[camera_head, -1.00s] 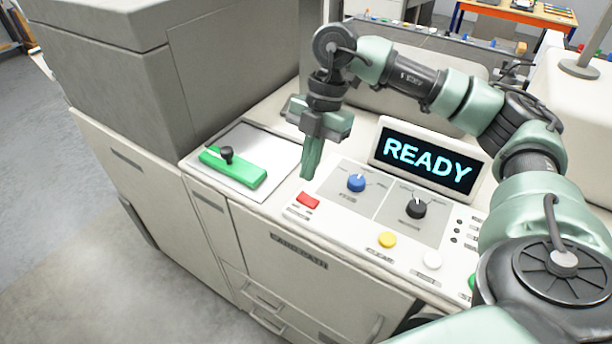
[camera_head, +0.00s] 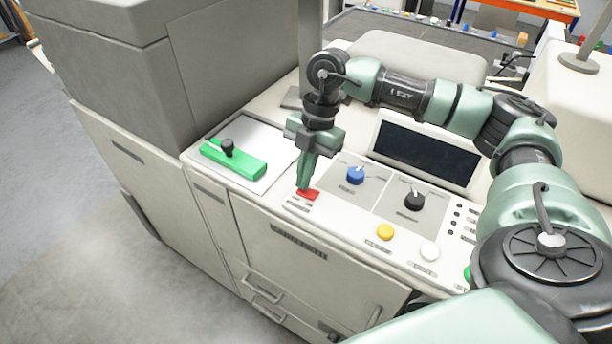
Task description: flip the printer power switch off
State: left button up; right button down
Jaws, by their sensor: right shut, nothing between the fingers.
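The printer's control panel (camera_head: 337,209) fills the middle of the head view. The red switch (camera_head: 310,195) sits at the panel's left front corner. My right gripper (camera_head: 303,187) points down with its shut, empty fingertips at the red switch. It appears to touch the switch's upper left part and hides a little of it. The display screen (camera_head: 427,152) behind the panel is dark, with no text on it. My left gripper is not in view.
A blue knob (camera_head: 355,175), a black knob (camera_head: 414,200), a yellow button (camera_head: 385,232) and a white button (camera_head: 429,251) lie right of the switch. A green handle (camera_head: 233,158) lies on a plate to the left. A tall grey housing (camera_head: 235,75) stands behind it.

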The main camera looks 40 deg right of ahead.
jog(key=shift+s+d+f, duration=0.1)
jog(key=shift+s, duration=0.2)
jog(key=shift+s+d+r, duration=0.2)
jog(key=shift+s+d, duration=0.05)
jog(key=shift+s, duration=0.3)
jog(key=shift+w, duration=0.1)
